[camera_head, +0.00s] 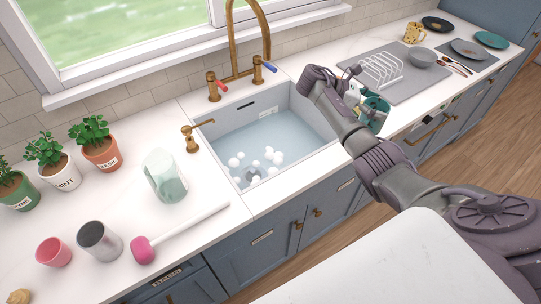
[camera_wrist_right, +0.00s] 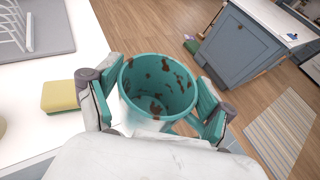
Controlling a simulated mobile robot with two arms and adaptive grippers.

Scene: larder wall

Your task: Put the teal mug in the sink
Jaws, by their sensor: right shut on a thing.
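The teal mug (camera_wrist_right: 158,82) is between the fingers of my right gripper (camera_wrist_right: 153,108), which is shut on it. Brown stains mark its inside, and no other item shows in it. In the head view the mug (camera_head: 376,106) is partly hidden by my right arm and gripper (camera_head: 366,100). It is to the right of the sink, by the counter's front edge. The sink (camera_head: 302,115) is a white basin with bluish water and several foam clumps; my right forearm crosses in front of its right end. My left gripper is not in view.
A yellow sponge (camera_wrist_right: 61,95) lies on the counter near the mug. A white dish rack (camera_head: 382,68) stands on a grey mat to the right. A brass tap (camera_head: 232,45) arches behind the sink. A glass jar (camera_head: 165,175) and a pink-headed plunger (camera_head: 143,250) are left of it.

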